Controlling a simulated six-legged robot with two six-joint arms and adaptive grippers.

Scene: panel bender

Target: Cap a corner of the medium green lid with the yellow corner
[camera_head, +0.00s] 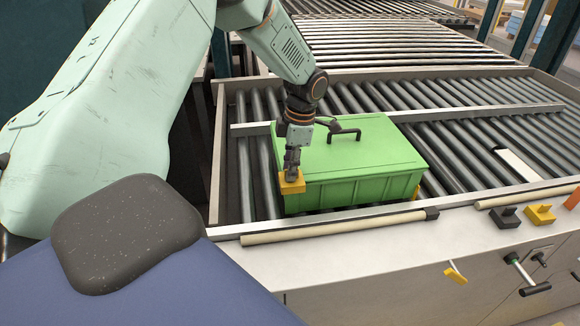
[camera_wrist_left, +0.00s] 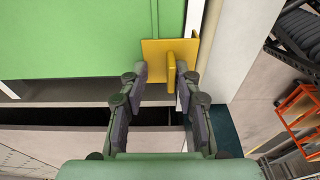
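The green box with its green lid (camera_head: 358,150) and dark handle (camera_head: 343,133) stands on the rollers. A yellow corner (camera_head: 292,184) is at the lid's near-left corner; in the left wrist view, its plate (camera_wrist_left: 154,47) and raised tab (camera_wrist_left: 171,68) show against the green lid (camera_wrist_left: 80,40). I cannot tell whether it is fully seated. My left gripper (camera_head: 292,170) is just above it. In the left wrist view, the left gripper (camera_wrist_left: 162,70) has its fingers apart on either side of the tab, with a gap on the left. My right gripper is not in view.
A black corner (camera_head: 505,217), another yellow corner (camera_head: 540,214) and an orange piece (camera_head: 573,199) lie on the front ledge at right. A metal rail (camera_head: 250,129) crosses behind the box. A padded bar (camera_head: 330,227) runs along the front.

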